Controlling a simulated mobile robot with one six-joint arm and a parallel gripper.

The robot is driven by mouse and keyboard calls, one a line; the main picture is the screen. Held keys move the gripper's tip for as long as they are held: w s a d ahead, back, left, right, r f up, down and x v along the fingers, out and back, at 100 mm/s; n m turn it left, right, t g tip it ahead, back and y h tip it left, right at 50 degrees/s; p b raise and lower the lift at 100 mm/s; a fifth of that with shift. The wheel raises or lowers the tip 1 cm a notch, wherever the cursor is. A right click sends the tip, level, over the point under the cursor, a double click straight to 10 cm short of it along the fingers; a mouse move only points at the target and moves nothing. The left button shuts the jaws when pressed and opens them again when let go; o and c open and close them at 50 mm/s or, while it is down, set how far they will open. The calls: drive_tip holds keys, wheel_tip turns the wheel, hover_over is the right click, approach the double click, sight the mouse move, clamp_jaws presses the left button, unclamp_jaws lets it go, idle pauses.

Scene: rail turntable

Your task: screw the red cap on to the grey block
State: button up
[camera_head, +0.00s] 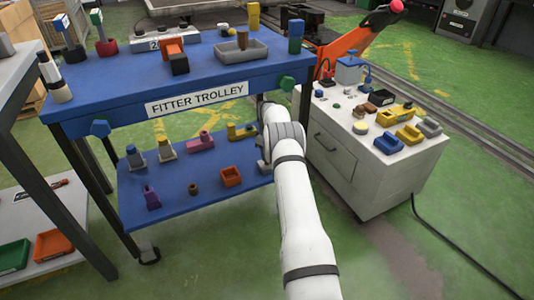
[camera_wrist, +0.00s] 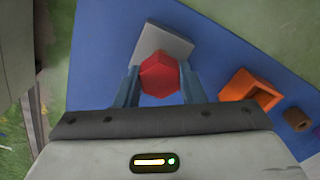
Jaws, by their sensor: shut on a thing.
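In the wrist view the red cap (camera_wrist: 160,74), six-sided, is held between the two blue fingers of my gripper (camera_wrist: 160,84). The grey block (camera_wrist: 165,42) lies on the blue shelf just beyond it, and the cap covers the block's near part. I cannot tell whether the cap touches the block or hangs above it. Any thread or hole on the block is hidden by the cap.
An orange open box (camera_wrist: 248,92) and a brown ring-like piece (camera_wrist: 297,119) lie right of the block on the blue lower shelf (camera_head: 215,200). Several coloured parts stand further left there. The trolley's upper top (camera_head: 120,90) overhangs this shelf. A white cabinet (camera_head: 375,165) stands to the right.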

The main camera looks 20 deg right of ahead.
drive_tip(key=shift+f+b, duration=1)
drive_tip(key=shift+f, duration=0.5)
idle(0.5)
drive_tip(key=o, duration=0.4)
drive_tip(key=c, duration=0.4)
drive_tip(key=m, duration=0.5)
drive_tip(key=shift+m+b, duration=0.35)
drive_tip(key=shift+m, duration=0.05)
drive_tip(key=shift+c, duration=0.2)
drive_tip(key=shift+a, duration=0.1)
drive_tip(key=m, duration=0.6)
drive_tip(key=shift+r, duration=0.1)
